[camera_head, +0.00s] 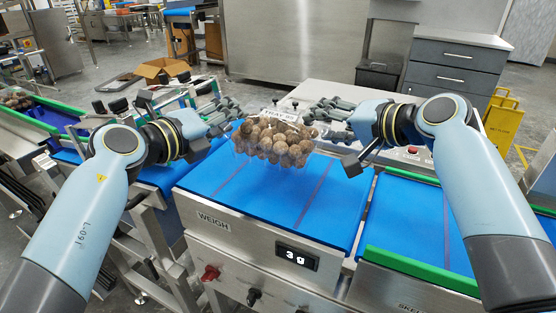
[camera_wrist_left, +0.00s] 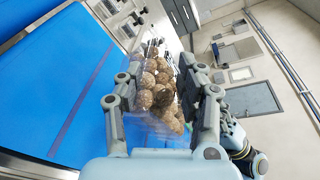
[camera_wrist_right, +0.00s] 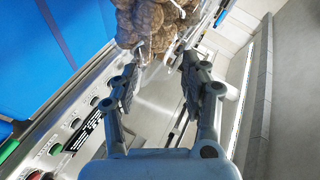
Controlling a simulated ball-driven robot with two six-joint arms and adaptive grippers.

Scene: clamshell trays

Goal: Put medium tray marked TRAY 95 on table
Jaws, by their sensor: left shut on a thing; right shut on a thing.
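A clear clamshell tray (camera_head: 273,142) full of round brown items hangs between my two grippers, above the blue weighing belt. My left gripper (camera_head: 226,119) is shut on the tray's left end; in the left wrist view the tray (camera_wrist_left: 160,92) lies between the fingers. My right gripper (camera_head: 338,135) is shut on the tray's right end; in the right wrist view the tray (camera_wrist_right: 150,25) shows beyond the fingertips. The fingers hide parts of the ends.
A green-edged conveyor (camera_head: 420,270) adjoins on the right. Another conveyor (camera_head: 38,118) at left carries a tray. A cardboard box (camera_head: 160,70) stands behind.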

